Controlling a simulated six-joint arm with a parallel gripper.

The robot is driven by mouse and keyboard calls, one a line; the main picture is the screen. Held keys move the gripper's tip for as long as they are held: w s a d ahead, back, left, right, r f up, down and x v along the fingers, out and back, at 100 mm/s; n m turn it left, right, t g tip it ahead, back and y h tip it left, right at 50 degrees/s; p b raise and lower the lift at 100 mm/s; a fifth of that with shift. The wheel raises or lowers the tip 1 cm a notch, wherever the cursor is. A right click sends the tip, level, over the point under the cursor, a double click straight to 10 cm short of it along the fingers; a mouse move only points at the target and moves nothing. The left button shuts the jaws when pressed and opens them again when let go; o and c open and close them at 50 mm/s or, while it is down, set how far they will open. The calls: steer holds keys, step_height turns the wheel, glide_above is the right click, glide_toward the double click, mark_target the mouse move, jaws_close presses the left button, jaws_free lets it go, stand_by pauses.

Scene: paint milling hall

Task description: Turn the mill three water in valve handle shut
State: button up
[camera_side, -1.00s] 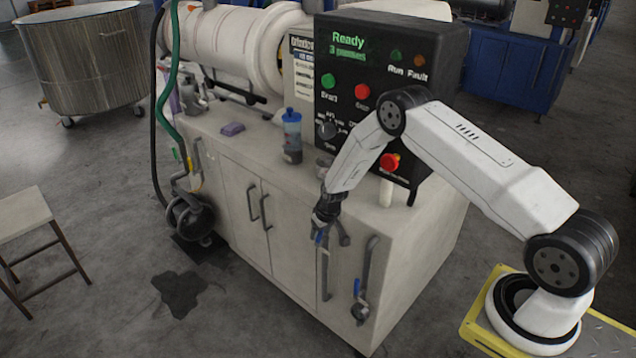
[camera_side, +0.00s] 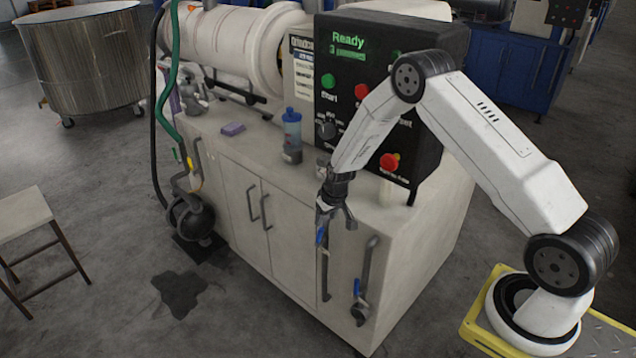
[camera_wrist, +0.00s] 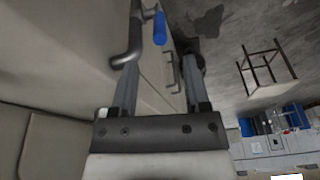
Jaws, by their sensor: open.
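A blue valve handle (camera_side: 321,236) hangs on the cabinet's front beside a grey pipe, just below my gripper (camera_side: 336,216). It also shows in the wrist view as a blue grip (camera_wrist: 160,28), beyond and between the two fingers. My gripper (camera_wrist: 158,65) is open and empty, pointing down at the cabinet front, with a gap to the handle. A second blue handle (camera_side: 357,287) sits lower right on another pipe valve. No readable label tells which one is mill three water in.
The cabinet (camera_side: 235,200) bears a control panel (camera_side: 345,80) reading Ready, a blue-capped bottle (camera_side: 291,135) and a purple block (camera_side: 233,129). Grey pipes stand out from its front. A stool (camera_side: 30,225) and a dark floor puddle (camera_side: 180,292) lie left.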

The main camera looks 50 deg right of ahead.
steer(key=shift+c, duration=0.2)
steer(key=shift+w, duration=0.1)
steer(key=c, duration=0.7)
steer(key=shift+w+a, duration=0.1)
steer(key=shift+w, duration=0.05)
jaws_close()
steer(key=w+a+r+n+g, duration=0.1)
steer(key=w+r+n+g, duration=0.1)
steer(key=w+r+n, duration=0.2)
steer(key=shift+w+a+r+g, duration=0.2)
steer(key=shift+w+r+g, duration=0.35)
steer(key=shift+w, duration=1.2)
